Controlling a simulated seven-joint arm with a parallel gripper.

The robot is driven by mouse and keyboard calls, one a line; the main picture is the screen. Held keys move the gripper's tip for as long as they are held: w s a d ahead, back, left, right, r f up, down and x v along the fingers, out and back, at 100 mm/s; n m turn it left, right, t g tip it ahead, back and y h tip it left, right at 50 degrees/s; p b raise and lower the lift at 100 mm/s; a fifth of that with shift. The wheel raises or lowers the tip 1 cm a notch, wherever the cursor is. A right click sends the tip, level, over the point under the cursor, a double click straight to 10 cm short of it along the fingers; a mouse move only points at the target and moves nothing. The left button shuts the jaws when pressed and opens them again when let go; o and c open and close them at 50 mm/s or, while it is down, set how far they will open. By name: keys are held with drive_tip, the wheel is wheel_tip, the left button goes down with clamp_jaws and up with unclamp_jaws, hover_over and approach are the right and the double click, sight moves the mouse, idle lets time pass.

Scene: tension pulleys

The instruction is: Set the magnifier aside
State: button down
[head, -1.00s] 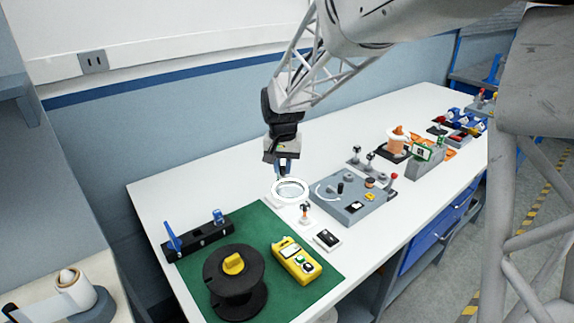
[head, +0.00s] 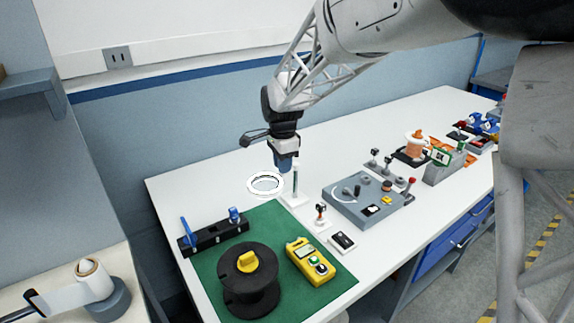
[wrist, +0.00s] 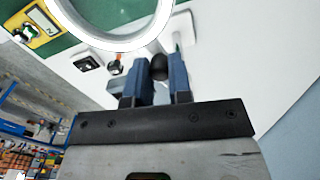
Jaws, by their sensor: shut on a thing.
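The magnifier (head: 251,188) is a white ring around a clear lens, above the white tabletop just beyond the green mat's back edge in the head view. In the wrist view its ring (wrist: 118,41) fills the upper left, close to the camera. A slim upright post (head: 295,181) on a white base stands just right of the ring. My gripper (head: 286,167), with blue fingers, is above and right of the ring. In the wrist view a dark round knob (wrist: 159,68) sits between the fingertips, which are shut on this part of the magnifier. The link from knob to ring is hidden.
On the green mat (head: 208,268) stand a black spool (head: 250,287) and a yellow meter (head: 308,262). A black rail (head: 213,238) is at its left edge. A grey panel (head: 350,205) lies to the right. White tabletop behind the ring is clear.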

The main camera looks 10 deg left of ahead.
drive_tip(key=shift+w+a+m, duration=0.2)
drive_tip(key=shift+a+m, duration=0.1)
drive_tip(key=shift+m, duration=0.4)
drive_tip(key=shift+w+a+m, duration=0.2)
drive_tip(key=shift+a+m, duration=0.05)
drive_tip(key=shift+m, duration=0.45)
drive_tip(key=c, duration=1)
unclamp_jaws()
drive_tip(key=shift+c, duration=0.2)
wheel_tip(320, 180, up, 8)
drive_tip(key=shift+f, duration=0.1)
